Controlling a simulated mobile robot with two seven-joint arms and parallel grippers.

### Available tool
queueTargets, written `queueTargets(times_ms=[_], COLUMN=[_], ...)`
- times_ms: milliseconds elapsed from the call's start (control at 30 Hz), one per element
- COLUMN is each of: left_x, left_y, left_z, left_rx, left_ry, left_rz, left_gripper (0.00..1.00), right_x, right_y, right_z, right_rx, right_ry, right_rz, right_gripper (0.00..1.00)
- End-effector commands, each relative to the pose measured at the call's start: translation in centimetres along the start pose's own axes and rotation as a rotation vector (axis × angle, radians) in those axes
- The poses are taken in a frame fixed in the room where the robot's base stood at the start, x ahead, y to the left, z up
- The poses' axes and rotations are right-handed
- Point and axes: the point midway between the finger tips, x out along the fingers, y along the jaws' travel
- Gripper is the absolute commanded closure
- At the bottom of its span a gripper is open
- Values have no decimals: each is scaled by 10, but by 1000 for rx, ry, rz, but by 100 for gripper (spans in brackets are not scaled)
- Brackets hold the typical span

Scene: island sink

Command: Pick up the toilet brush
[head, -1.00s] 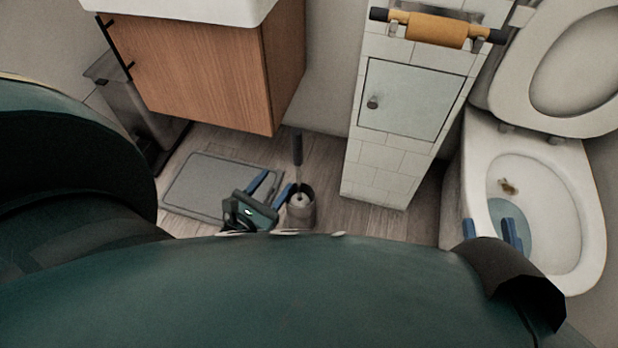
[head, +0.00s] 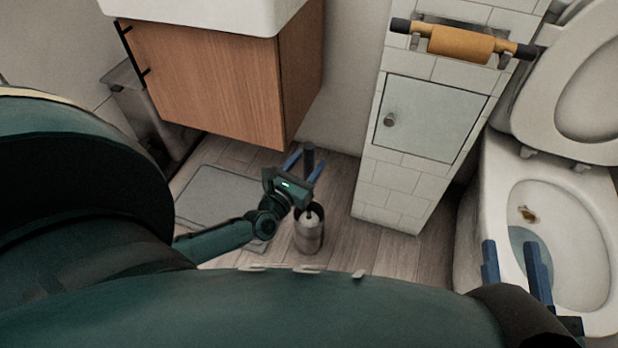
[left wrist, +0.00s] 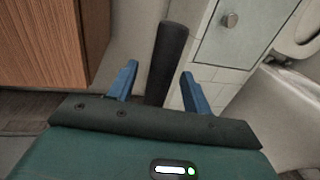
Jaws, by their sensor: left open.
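The toilet brush stands upright in its round metal holder (head: 309,237) on the floor, left of the white tiled pillar. Its dark handle (head: 309,158) rises out of the holder. My left gripper (head: 306,162) is open, with its blue fingers on either side of the handle in the head view. In the left wrist view the handle (left wrist: 167,60) stands between the two open fingers (left wrist: 158,85), apart from both. The brush head is hidden in the holder. My right gripper (head: 516,262) shows two blue fingers with a gap between them, in front of the toilet bowl, holding nothing.
A wooden cabinet (head: 205,85) under a white sink hangs at the upper left. A grey mat or scale (head: 212,196) lies on the floor. The tiled pillar (head: 390,190) and the toilet (head: 500,175) stand right. A bin (head: 140,110) is far left.

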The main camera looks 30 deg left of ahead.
Motion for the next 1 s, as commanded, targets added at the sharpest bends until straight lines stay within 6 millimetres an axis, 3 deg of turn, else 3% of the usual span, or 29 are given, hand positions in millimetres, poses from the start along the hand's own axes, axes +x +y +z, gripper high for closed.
queueTargets(times_ms=[100,367,900,1000], left_x=[12,13,13,13], left_y=[0,0,0,0], left_z=[0,0,0,1], left_rx=[1,1,1,1], left_ry=[-1,1,1,0], left_rz=[0,-1,-1,-1], left_gripper=[50,51,95,97], right_x=[0,0,0,0], right_y=[0,0,-1,-1], right_z=[0,-6,-3,-3], right_rx=[8,9,7,7], right_ry=[4,17,10,10], right_rz=[-1,-3,-5,-6], right_gripper=[64,64,64,64])
